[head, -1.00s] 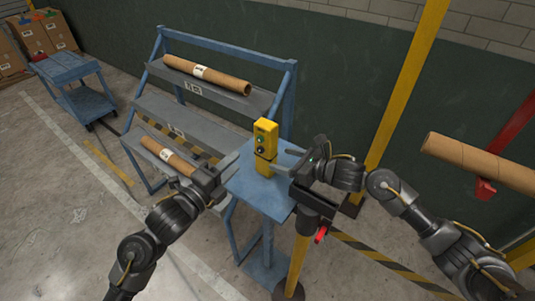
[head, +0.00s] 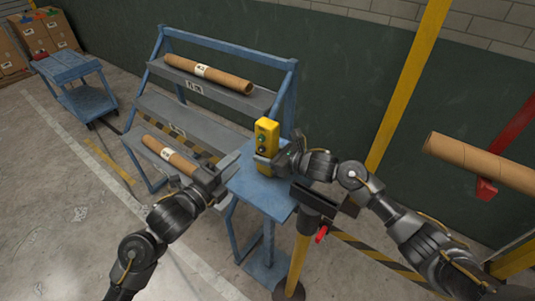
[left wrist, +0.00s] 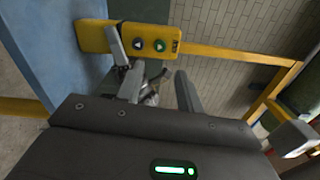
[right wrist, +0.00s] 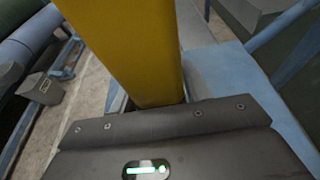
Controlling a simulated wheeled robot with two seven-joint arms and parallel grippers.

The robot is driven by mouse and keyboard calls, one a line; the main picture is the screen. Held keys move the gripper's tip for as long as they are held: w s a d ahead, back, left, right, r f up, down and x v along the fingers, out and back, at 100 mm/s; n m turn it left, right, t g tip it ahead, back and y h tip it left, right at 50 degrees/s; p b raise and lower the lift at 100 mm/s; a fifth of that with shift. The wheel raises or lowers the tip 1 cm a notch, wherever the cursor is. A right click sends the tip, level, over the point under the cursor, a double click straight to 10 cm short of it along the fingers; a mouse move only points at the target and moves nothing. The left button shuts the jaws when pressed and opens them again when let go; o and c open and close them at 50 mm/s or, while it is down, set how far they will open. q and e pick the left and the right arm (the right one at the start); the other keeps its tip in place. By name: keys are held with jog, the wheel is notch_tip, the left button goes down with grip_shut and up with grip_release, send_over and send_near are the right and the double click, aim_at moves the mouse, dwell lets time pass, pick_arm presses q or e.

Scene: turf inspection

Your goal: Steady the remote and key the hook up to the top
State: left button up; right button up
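The yellow remote (head: 267,130) stands upright on a small blue stand (head: 258,190), its two round buttons facing the front. In the left wrist view the remote (left wrist: 98,38) lies across the picture, with an up-arrow button (left wrist: 138,44) and a green button (left wrist: 159,45). My right gripper (head: 266,158) is at the remote's lower part, one finger across its front. In the right wrist view the remote (right wrist: 125,50) hides the fingers, so I cannot tell whether they grip it. My left gripper (head: 228,165) is open and empty, left of the remote. I cannot make out a hook.
A blue rack (head: 200,122) behind holds cardboard tubes (head: 205,73). Another tube (head: 480,162) hangs at the right, above a red piece (head: 486,189). A yellow belt post (head: 298,262) stands before the stand. A blue cart (head: 80,80) is far left.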

jog(key=c, duration=0.7)
pick_arm(q)
grip_shut()
pick_arm(e)
jog(key=shift+c, duration=0.5)
dwell(0.6)
